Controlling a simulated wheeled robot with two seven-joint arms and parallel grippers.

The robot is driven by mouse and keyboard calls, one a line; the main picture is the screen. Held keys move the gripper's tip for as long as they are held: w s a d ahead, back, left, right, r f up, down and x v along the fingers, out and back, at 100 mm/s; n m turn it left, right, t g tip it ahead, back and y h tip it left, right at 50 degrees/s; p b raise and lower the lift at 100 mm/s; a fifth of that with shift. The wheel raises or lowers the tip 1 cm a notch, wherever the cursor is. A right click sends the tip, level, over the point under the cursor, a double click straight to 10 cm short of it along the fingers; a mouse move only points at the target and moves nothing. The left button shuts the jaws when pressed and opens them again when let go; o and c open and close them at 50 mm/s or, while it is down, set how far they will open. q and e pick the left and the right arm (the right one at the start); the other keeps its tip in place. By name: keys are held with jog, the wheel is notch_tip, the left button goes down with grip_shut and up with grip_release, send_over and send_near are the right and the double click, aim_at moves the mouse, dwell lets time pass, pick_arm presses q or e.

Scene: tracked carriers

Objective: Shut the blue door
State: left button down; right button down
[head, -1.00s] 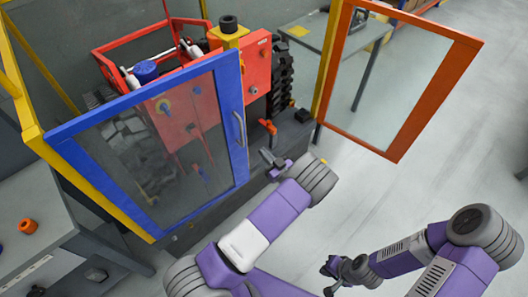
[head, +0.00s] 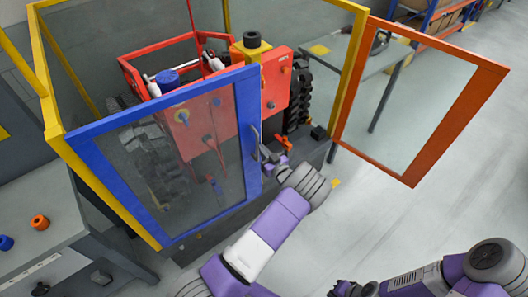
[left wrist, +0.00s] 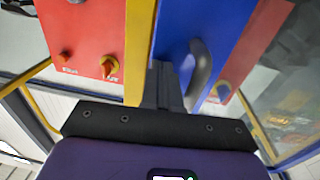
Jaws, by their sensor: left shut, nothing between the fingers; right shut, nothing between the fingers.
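The blue door (head: 249,125) has a blue frame around a clear pane and stands at the left of the yellow-framed enclosure. I cannot tell whether it is flush with the frame. Its grey handle (head: 256,140) is on its right edge. My left gripper (head: 268,155) is shut and empty just right of the handle. In the left wrist view the dark fingers (left wrist: 163,86) are left of the handle (left wrist: 198,72), at the blue door's frame (left wrist: 180,28); contact is unclear. My right gripper (head: 343,289) is shut and low, at the bottom edge of the head view.
An orange door (head: 430,125) stands swung open on the right. A red machine (head: 276,85) is inside the enclosure. A grey bench (head: 30,205) with an orange piece (head: 40,222) and a blue piece (head: 6,242) stands at left. The floor at right is clear.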

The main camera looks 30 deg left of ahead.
pick_arm(q)
jog(key=r+b+x, duration=0.1)
jog(key=b+x, duration=0.2)
jog(key=x, duration=0.3)
jog(key=shift+a, duration=0.2)
jog(key=shift+s, duration=0.1)
jog(key=w+d+f+p+v, duration=0.1)
jog(key=v, duration=1.4)
jog(key=shift+w, duration=0.3)
